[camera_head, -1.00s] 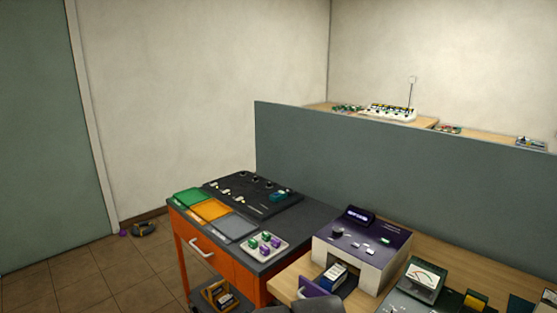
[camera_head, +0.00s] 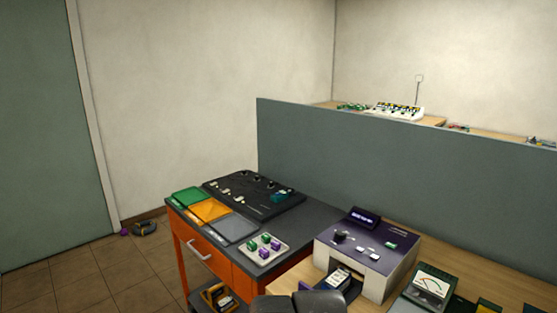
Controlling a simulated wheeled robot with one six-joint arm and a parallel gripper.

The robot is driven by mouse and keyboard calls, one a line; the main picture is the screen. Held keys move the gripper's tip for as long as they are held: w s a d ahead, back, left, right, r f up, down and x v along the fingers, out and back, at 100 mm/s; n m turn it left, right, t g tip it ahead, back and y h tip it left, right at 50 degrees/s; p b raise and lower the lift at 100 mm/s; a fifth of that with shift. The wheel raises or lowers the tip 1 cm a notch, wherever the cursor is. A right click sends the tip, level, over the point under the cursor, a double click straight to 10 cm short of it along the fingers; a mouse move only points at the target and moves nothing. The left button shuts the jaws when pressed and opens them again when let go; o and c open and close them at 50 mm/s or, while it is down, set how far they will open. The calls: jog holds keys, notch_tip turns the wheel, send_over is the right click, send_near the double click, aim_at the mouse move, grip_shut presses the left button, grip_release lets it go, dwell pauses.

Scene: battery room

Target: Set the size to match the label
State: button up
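A charger-like device (camera_head: 368,243) with a purple top and pale body stands on the wooden bench. Its top has a small lit display (camera_head: 363,217), a dark knob (camera_head: 340,236), pale buttons (camera_head: 368,253) and a green button (camera_head: 391,245). The display's characters are too small to read. A block with a white label (camera_head: 338,277) sits in the dark opening at the device's front; its print is unreadable. A dark rounded part of mine covers the bottom edge in front of the device. My gripper's fingers do not show.
An orange cart (camera_head: 224,266) at left holds green, orange and grey mats, a black control panel (camera_head: 252,194) and a tray (camera_head: 251,250) of green and purple blocks. A meter (camera_head: 432,284) stands right of the device. A grey partition (camera_head: 400,165) rises behind.

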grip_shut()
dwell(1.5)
